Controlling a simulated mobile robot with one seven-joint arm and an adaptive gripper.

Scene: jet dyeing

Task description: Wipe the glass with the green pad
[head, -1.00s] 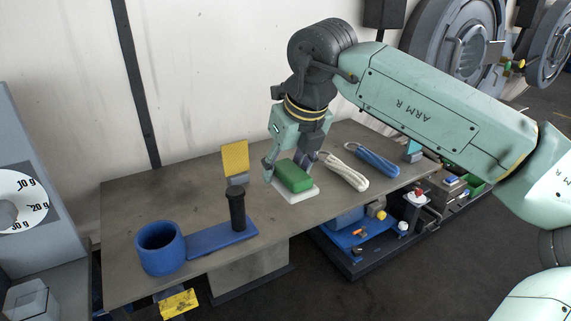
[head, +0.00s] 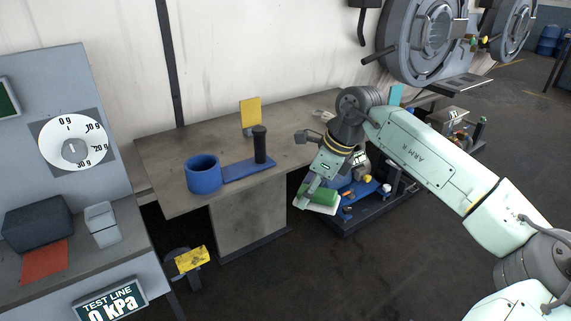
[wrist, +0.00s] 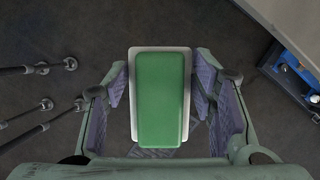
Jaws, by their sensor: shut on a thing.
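The green pad (head: 320,196) has a green block on a white base. My gripper (head: 316,187) is shut on it and holds it in the air past the table's front edge. In the wrist view the green pad (wrist: 160,97) sits between the two fingers, above dark floor. I cannot tell which surface is the glass: a round dial (head: 74,148) shows on the grey cabinet at left, and a round machine door (head: 432,38) shows at upper right. My gripper is apart from both.
The table (head: 165,155) carries a blue cup (head: 203,174), a black post (head: 260,144) on a blue base and a yellow card (head: 250,112). A low blue cart (head: 365,190) with small parts stands behind the pad. A grey box (head: 38,222) sits at left.

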